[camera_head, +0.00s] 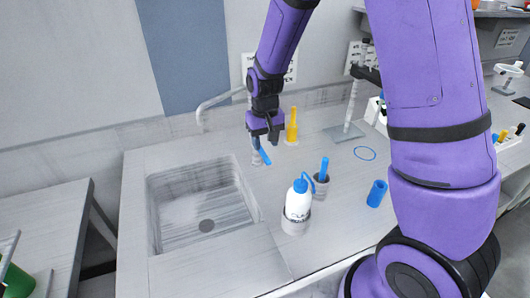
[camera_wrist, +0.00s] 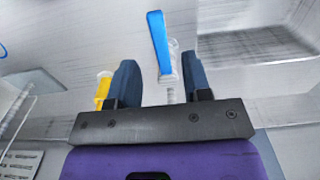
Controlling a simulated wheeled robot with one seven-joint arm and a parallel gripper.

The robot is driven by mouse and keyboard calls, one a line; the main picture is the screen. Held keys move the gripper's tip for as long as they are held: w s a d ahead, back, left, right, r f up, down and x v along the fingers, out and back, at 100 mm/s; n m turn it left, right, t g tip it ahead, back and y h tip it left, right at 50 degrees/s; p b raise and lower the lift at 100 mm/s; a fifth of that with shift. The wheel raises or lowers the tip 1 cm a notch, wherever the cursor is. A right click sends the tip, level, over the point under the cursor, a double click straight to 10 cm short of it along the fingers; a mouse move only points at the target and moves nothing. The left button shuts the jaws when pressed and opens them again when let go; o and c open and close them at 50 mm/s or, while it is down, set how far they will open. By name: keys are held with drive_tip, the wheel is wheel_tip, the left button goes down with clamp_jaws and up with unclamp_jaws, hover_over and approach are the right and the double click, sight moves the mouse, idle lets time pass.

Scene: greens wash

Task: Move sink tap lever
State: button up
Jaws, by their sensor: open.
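The blue tap lever (camera_head: 264,155) stands on a pale grey base at the right edge of the sink basin (camera_head: 162,225). My gripper (camera_head: 263,141) is just above and beside the lever in the head view, pointing down and empty. In the wrist view, the lever (camera_wrist: 158,42) shows beyond and between my two dark, spread fingers. I cannot tell whether a finger touches it. The grey curved spout (camera_head: 216,104) reaches over the back of the sink.
A yellow bottle (camera_head: 292,127) stands close to the right of my gripper. A white wash bottle with a blue cap (camera_head: 297,203) and a grey cup with a blue item (camera_head: 321,184) stand in front. A blue cup (camera_head: 376,194) and blue ring (camera_head: 365,153) are farther right.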

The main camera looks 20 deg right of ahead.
sight(265, 156)
drive_tip(key=shift+f, duration=2.25)
clamp_jaws()
